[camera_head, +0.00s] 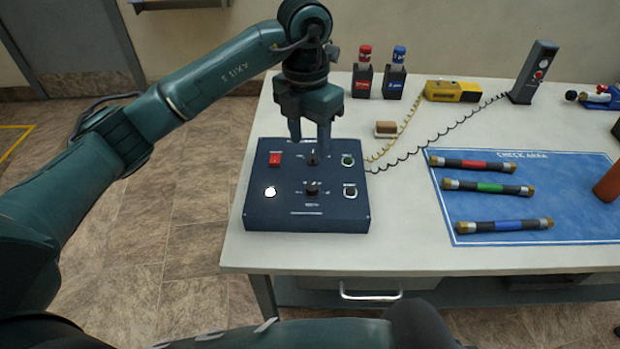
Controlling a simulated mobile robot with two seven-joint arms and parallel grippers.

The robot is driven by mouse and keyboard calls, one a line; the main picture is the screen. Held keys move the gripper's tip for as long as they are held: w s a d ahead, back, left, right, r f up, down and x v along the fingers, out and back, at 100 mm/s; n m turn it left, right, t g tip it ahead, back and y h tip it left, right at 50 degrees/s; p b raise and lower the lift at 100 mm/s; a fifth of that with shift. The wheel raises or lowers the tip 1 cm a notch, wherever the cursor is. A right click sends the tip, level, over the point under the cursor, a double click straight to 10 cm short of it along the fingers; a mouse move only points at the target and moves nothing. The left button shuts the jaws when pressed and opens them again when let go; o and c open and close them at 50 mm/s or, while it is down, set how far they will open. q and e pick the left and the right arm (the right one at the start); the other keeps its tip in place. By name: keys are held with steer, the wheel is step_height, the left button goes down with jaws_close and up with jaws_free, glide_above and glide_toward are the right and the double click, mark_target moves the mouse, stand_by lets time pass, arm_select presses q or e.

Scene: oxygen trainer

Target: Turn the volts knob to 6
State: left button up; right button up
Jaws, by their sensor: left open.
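A dark blue control box (255,215) stands on the near left of the table. It carries two black knobs in its middle column, an upper knob (313,158) and a lower knob (312,191). Their labels are too small to read, so I cannot tell which is the volts knob or where it points. My left gripper (310,147) points down over the upper part of the box, its fingers open at the upper knob and partly hiding it. I cannot tell whether they touch it. My right gripper is not in view.
The box also has a red switch (274,159), a white round light (270,192) and two sockets on the right. Coiled cords run to a yellow meter (452,91) and a dark upright device (533,72). Several coloured tubes lie on a blue mat (575,175) at right.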

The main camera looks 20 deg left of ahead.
mark_target(311, 186)
arm_select(q)
steer(key=f, duration=1.1)
steer(key=shift+s+d+p, duration=0.15)
steer(key=shift+d+p, duration=0.1)
steer(key=shift+p, duration=0.1)
steer(key=shift+c, duration=0.3)
steer(key=c, duration=0.9)
